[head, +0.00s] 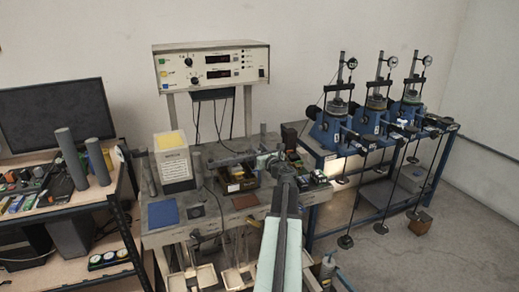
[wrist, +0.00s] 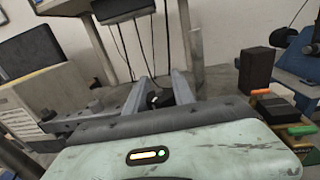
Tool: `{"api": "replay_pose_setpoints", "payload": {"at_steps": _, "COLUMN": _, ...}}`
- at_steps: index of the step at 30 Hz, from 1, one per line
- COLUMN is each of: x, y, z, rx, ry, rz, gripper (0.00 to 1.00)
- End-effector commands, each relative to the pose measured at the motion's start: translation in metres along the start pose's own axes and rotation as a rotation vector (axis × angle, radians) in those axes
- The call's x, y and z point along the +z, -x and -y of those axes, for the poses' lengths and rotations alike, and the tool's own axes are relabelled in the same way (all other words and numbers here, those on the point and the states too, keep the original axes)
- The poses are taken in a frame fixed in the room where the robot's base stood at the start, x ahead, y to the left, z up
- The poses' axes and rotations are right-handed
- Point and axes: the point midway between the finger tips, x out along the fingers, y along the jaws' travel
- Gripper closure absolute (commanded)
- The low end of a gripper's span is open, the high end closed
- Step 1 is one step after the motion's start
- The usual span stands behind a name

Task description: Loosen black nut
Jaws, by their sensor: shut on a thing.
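My gripper (wrist: 160,84) reaches over the workbench, with its two grey fingers on either side of a small dark piece. This piece appears to be the black nut (wrist: 155,99), and the fingers are shut on it. The wrist housing hides the lower part of the grip. In the head view my gripper (head: 271,160) is at the right part of the bench, by a grey horizontal bar (head: 232,157). The nut is too small and covered to make out there. The grey bar also shows left of the fingers in the wrist view (wrist: 75,125).
A white box with a yellow top (head: 173,165) stands left on the bench (head: 212,222). A control console (head: 211,67) rises behind on posts. Small coloured items (head: 318,177) lie right of my gripper. Blue lever machines (head: 335,125) stand on a table at the right.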

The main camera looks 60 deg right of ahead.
Motion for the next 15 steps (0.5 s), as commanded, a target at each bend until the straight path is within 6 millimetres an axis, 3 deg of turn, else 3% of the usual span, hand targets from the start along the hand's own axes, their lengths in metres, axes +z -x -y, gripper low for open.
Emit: {"api": "replay_pose_setpoints", "payload": {"at_steps": 15, "x": -0.0002, "y": -0.001, "z": -0.0058, "rx": 0.488, "ry": 0.0, "rz": -0.001, "gripper": 1.0}}
